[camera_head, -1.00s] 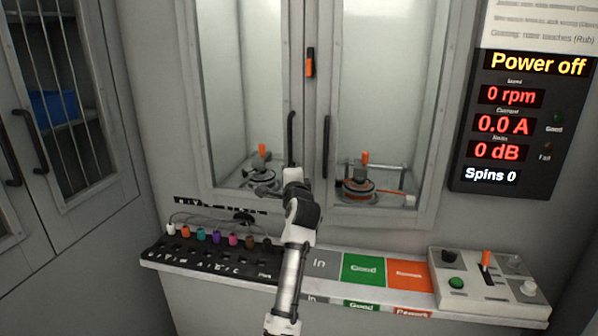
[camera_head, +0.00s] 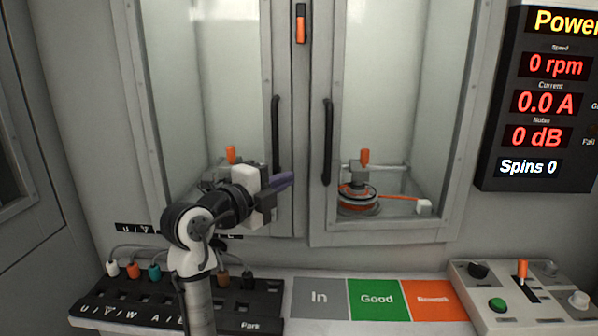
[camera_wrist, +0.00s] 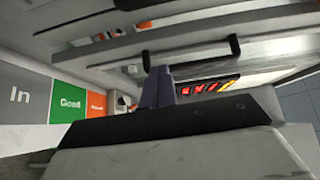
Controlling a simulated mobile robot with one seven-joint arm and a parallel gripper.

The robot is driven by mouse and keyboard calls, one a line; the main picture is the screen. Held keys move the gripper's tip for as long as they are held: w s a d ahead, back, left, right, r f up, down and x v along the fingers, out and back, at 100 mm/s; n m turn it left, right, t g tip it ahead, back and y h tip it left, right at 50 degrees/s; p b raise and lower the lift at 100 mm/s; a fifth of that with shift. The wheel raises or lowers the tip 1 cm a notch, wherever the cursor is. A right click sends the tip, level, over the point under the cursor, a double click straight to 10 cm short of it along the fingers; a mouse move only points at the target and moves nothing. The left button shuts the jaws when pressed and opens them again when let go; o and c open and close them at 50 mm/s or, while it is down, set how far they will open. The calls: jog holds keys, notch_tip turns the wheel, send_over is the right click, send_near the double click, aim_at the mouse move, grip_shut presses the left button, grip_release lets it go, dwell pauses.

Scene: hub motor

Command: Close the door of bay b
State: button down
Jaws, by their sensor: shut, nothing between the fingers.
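Two glazed doors stand side by side, the left door (camera_head: 283,60) and the right door (camera_head: 325,225). I cannot read a bay letter on either. The left door has a black handle (camera_head: 276,135) and the right door a black handle (camera_head: 327,142). The right door's lower edge sits lower and looks slightly proud of the frame; how far either stands open is unclear. My gripper (camera_head: 285,181) is shut and empty, its purple fingers in front of the left door near its handle's lower end. In the wrist view the fingers (camera_wrist: 159,86) are close below a black handle (camera_wrist: 190,52); contact is unclear.
An orange-and-black latch (camera_head: 300,23) is between the doors. Motor fixtures, one with a red-ringed motor (camera_head: 357,198), stand behind the glass. Below is a shelf with a connector rack (camera_head: 110,312), coloured mats (camera_head: 377,299) and a control box (camera_head: 510,297).

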jog(key=d+p+x, duration=0.1)
jog(key=p+x, duration=0.2)
jog(key=x, duration=0.6)
jog(key=shift+d+m+h, duration=0.15)
jog(key=shift+m+h, duration=0.15)
jog(key=shift+m, duration=0.1)
